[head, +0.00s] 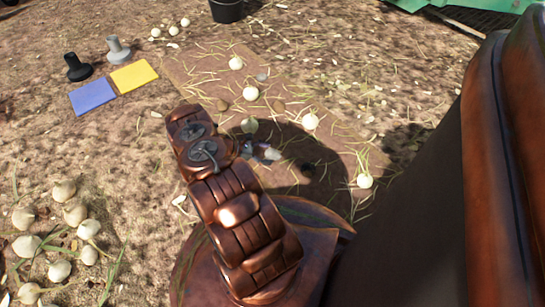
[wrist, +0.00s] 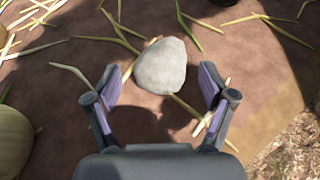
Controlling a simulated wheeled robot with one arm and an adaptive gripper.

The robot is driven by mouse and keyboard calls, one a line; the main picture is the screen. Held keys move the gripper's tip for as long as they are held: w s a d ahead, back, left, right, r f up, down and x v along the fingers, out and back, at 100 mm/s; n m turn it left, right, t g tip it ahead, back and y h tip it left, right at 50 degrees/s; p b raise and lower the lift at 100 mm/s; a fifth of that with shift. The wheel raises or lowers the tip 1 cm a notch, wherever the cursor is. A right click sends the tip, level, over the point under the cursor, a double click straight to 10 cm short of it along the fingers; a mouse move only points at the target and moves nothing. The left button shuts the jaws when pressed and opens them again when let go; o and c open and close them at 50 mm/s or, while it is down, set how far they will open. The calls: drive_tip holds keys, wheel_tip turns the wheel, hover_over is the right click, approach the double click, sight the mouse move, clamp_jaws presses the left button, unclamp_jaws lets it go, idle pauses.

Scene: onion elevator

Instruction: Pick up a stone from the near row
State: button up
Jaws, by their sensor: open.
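A pale grey stone (wrist: 161,66) lies on the brown soil in the wrist view, just ahead of and partly between my fingertips. My gripper (wrist: 160,80) is open, with one purple-padded finger to each side of the stone and no visible contact. In the head view my gripper (head: 258,151) is low over the strip, partly hidden by my arm. The pale stone (head: 273,154) shows just right of it. A dark stone (head: 307,168) lies farther right, in the shade. Other stones on the strip are a grey one (head: 262,76) and a brown one (head: 278,106).
White onions, including one at the strip's right (head: 311,121), lie among straw. A rounded greenish-brown object (wrist: 12,142) is at the wrist view's left edge. Blue (head: 93,96) and yellow (head: 134,76) squares lie left. An onion pile (head: 75,212) is at lower left, a black bucket (head: 227,10) behind.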

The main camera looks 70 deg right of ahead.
drive_tip(key=c, duration=1.5)
